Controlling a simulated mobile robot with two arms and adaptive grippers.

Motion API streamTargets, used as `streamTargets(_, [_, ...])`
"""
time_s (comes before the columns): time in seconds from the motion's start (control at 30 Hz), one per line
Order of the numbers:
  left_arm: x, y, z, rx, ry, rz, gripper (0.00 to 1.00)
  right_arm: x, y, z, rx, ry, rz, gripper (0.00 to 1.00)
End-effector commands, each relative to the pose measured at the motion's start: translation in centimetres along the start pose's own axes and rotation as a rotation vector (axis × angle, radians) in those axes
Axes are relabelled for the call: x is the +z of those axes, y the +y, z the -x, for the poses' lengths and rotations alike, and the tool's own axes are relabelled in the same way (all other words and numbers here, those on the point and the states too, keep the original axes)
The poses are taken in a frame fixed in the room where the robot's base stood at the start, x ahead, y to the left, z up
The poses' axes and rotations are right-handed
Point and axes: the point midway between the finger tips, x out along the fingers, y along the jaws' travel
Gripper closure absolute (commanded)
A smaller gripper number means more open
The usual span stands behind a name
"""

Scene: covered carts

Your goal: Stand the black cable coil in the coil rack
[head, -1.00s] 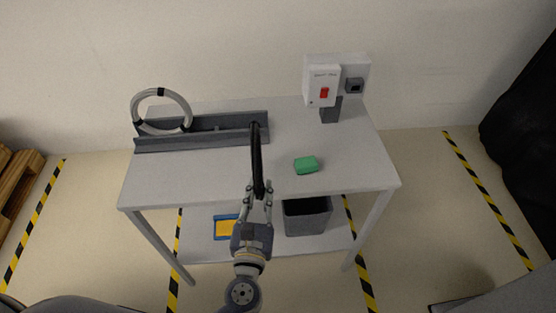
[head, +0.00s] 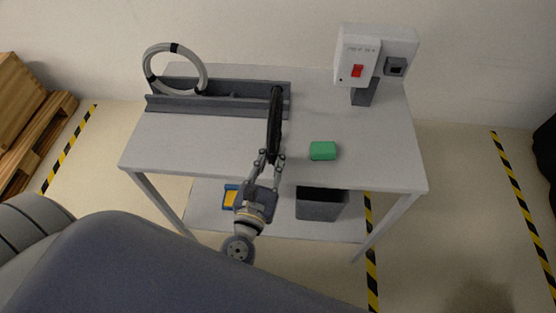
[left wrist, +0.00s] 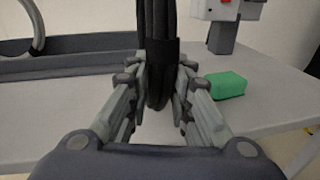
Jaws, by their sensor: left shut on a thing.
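The black cable coil (head: 274,122) is upright, edge-on to the head camera, above the table's front part. My left gripper (head: 270,158) is shut on its lower part. In the left wrist view the coil (left wrist: 158,40) stands between the fingers (left wrist: 158,88), with a dark band around it. The grey coil rack (head: 220,98) lies along the back left of the table; it also shows in the left wrist view (left wrist: 75,62). The coil overlaps the rack's right end in the head view; I cannot tell whether they touch. My right gripper is not in view.
A light grey coil (head: 148,72) stands in the rack's left part. A green block (head: 322,150) lies on the table (head: 375,150) right of the coil. A white box with a red switch (head: 357,62) stands at the back right. A grey bin (head: 322,205) and a blue-yellow item (head: 231,197) are on the lower shelf.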

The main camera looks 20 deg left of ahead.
Motion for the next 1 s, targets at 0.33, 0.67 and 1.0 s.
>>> streamTargets(0.33, [-0.3,0.0,0.0,0.000,0.001,0.001,0.78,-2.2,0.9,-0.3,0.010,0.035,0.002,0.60])
streamTargets(0.67, [-0.2,0.0,0.0,0.000,0.000,0.001,0.60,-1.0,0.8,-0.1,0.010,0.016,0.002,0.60])
streamTargets(1.0, [-0.3,-0.1,2.4,-0.001,0.003,0.000,0.60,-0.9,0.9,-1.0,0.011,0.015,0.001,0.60])
